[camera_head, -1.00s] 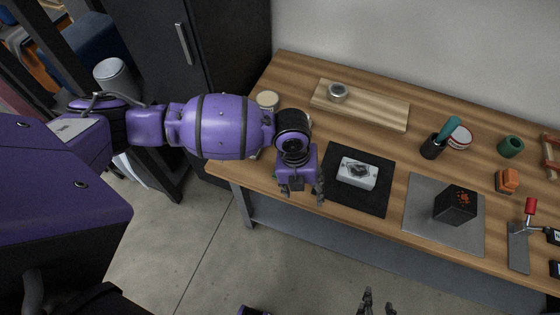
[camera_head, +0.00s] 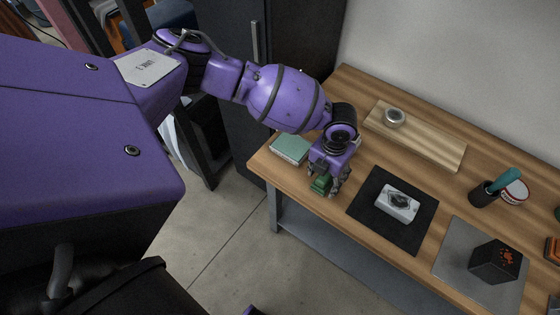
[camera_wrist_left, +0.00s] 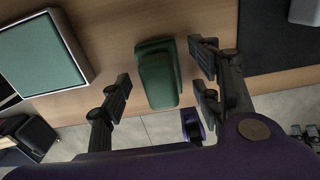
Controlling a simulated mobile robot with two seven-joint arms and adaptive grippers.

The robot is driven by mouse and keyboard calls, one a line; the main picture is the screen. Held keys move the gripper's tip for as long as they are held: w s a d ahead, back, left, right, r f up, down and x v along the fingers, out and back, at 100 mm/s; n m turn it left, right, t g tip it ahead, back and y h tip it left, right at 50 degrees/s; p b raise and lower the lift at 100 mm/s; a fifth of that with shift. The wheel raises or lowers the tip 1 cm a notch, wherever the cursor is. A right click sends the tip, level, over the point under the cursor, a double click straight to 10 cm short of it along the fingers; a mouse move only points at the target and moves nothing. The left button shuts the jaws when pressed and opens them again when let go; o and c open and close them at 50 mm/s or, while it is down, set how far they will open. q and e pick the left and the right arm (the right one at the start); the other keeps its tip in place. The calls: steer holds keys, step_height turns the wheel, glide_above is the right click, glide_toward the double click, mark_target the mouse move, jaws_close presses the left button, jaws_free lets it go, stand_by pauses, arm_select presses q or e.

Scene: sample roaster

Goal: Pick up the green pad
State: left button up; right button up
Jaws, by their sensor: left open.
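The green pad (camera_head: 321,184) is a small dark green block at the table's front edge, towards its left end. In the left wrist view it (camera_wrist_left: 157,75) lies between the two fingers, with a visible gap on each side, and reaches past the wood edge. My left gripper (camera_head: 328,190) is open and comes from above the table, with its fingers around the pad; they also show in the left wrist view (camera_wrist_left: 160,82). The gripper partly hides the pad in the head view.
A teal-topped square (camera_head: 290,149) lies left of the gripper. A black mat (camera_head: 374,230) with a white device (camera_head: 397,204) is to the right. A wooden board (camera_head: 440,148) with a round tin (camera_head: 395,117) is behind. A dark cabinet stands at the left.

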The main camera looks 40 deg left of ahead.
arm_select(q)
steer(key=shift+f, duration=0.2)
steer(key=c, duration=1.3)
steer(key=shift+w+r, duration=0.1)
